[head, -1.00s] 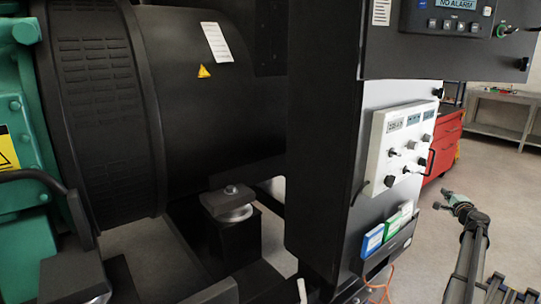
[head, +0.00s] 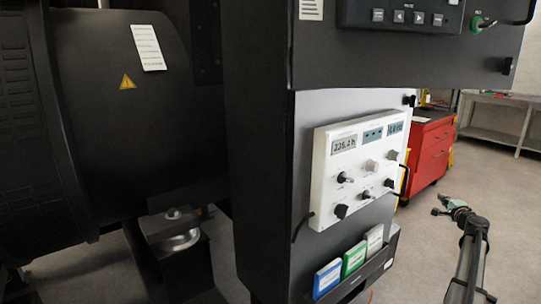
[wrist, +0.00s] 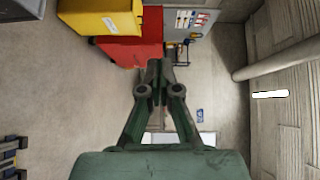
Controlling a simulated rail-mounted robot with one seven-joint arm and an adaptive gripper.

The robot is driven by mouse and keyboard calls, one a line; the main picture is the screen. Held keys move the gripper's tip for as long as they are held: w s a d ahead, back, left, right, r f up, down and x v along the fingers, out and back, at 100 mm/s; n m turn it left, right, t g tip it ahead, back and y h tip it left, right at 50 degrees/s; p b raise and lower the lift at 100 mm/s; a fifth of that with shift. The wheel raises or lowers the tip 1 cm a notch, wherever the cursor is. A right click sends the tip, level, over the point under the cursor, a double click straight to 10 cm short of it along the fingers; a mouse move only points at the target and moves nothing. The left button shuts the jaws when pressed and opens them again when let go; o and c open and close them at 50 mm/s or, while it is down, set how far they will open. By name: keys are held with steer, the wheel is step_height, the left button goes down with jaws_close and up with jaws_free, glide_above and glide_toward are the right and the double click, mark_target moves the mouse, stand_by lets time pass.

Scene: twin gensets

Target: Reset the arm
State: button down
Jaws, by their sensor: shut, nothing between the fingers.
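My gripper (wrist: 155,68) is shut and empty; its two dark fingers meet in the middle of the wrist view, above its green-grey body. In the head view my gripper (head: 438,207) is at the lower right, at the end of my arm, over open floor. It appears apart from everything around it. The white control box (head: 352,170) with displays, knobs and toggles is on the black cabinet to its left.
A red tool cabinet (head: 430,152) stands behind my gripper, with a grey bench (head: 495,120) farther back. A rack with several binders (head: 354,257) is below the control box. The black generator (head: 120,110) fills the left. The grey floor (head: 510,220) at right is clear.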

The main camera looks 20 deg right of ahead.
steer(key=s+a+f+n+g+y, duration=0.2)
steer(key=a+f+n+g+y, duration=0.15)
steer(key=a+f, duration=1.1)
steer(key=s+a+f+n+g+y, duration=0.3)
steer(key=a+f+n+g, duration=0.15)
steer(key=a+f, duration=1)
steer(key=s+a+f+n+g+y, duration=0.1)
steer(key=s+a+f+n+g, duration=0.15)
steer(key=s+a+f, duration=0.45)
steer(key=s+a+f+n+g+y, duration=0.25)
steer(key=a+f, duration=0.65)
steer(key=a, duration=0.5)
steer(key=s+a+f+n+g+h, duration=0.1)
steer(key=s+a+f+n+g, duration=0.25)
steer(key=s+a, duration=0.7)
steer(key=s+a+f+n+g+h, duration=0.3)
steer(key=s+a, duration=0.4)
steer(key=s, duration=0.7)
steer(key=s+a+f+n+g, duration=0.2)
steer(key=s+a+f+g, duration=0.25)
steer(key=s+a, duration=0.65)
step_height(320, 180, up, 12)
steer(key=s+d+p, duration=0.1)
steer(key=d+p, duration=0.1)
steer(key=p, duration=1)
step_height(320, 180, down, 8)
steer(key=b, duration=0.7)
steer(key=shift+s+t+b, duration=0.2)
steer(key=shift+t+b, duration=0.1)
steer(key=shift+b, duration=0.1)
